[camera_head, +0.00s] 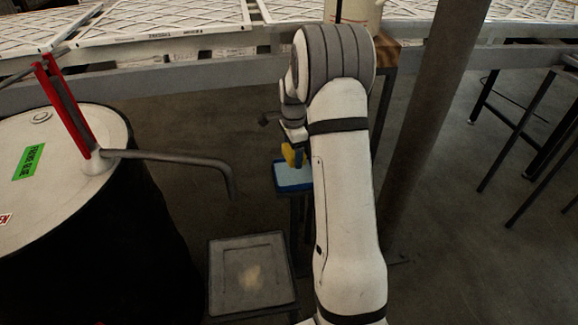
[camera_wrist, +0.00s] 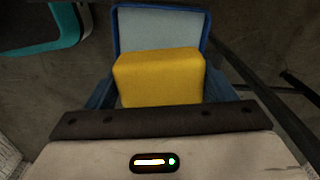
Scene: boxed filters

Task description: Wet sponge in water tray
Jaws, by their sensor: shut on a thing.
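A yellow sponge (camera_wrist: 160,77) shows in the wrist view, just beyond the edge of my gripper housing. It also shows in the head view (camera_head: 290,155), partly hidden by my arm. The blue water tray (camera_head: 293,186) stands on a narrow dark stand below the sponge. In the wrist view the tray (camera_wrist: 205,25) lies behind and under the sponge, with its pale inside showing. I cannot tell whether the sponge touches the water.
A black drum (camera_head: 60,190) with a pale lid and a pump with a bent spout (camera_head: 190,158) stands at the left. A grey square-topped stand (camera_head: 250,275) is in front. A post (camera_head: 430,110) rises at the right. Boxed filters (camera_head: 160,20) line the back.

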